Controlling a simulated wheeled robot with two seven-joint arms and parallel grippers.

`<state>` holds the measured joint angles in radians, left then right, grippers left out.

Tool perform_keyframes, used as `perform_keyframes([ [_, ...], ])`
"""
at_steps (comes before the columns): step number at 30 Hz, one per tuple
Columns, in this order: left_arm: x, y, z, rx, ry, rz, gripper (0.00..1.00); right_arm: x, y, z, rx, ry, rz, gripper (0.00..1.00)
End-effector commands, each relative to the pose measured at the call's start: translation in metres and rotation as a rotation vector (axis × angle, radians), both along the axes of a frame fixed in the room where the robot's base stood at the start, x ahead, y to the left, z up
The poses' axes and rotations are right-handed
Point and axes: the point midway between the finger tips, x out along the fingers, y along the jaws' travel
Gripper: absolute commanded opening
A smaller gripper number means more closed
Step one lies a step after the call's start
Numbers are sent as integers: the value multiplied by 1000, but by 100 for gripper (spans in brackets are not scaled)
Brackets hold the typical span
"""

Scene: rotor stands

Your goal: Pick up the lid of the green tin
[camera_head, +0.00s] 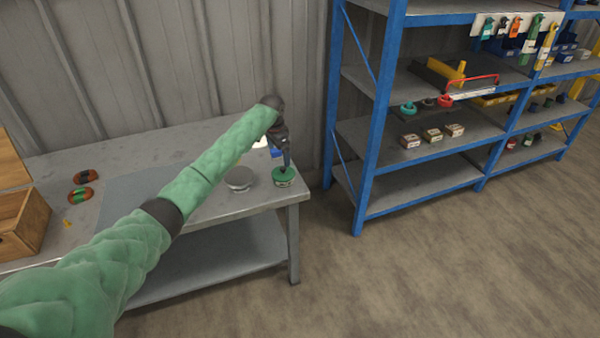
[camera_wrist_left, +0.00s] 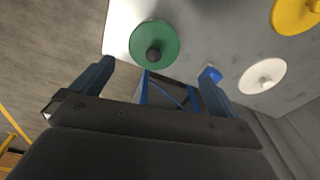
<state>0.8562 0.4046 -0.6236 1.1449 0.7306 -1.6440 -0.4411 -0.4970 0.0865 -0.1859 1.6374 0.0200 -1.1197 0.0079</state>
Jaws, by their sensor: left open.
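The green tin (camera_head: 285,178) stands near the right front corner of the grey workbench, with its green lid on top. In the left wrist view the lid (camera_wrist_left: 168,42) is a green disc with a dark round knob at its middle. My left gripper (camera_head: 287,160) is just above the tin in the head view, pointing down. In the wrist view its two fingers (camera_wrist_left: 155,72) are spread apart and empty, with the lid beyond the gap between them. The fingers do not appear to touch the knob. My right gripper is not in view.
A round grey tin (camera_head: 239,180) stands left of the green one on the workbench (camera_head: 130,152). A blue item (camera_head: 277,153) lies behind. The wrist view also shows a pale disc (camera_wrist_left: 255,82) and a yellow disc (camera_wrist_left: 290,18). A blue-framed shelf (camera_head: 372,130) stands to the right.

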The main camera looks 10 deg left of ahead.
Motion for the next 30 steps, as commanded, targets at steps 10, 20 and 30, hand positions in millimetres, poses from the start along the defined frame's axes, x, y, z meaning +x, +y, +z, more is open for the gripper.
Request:
perform_keyframes([
  [10,-2,-5,-7,-45,12,-174,100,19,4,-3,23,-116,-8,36],
  [20,-1,-8,-28,-43,11,-199,100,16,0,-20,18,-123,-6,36],
  [30,1,-6,-52,-43,12,-197,100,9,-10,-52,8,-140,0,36],
])
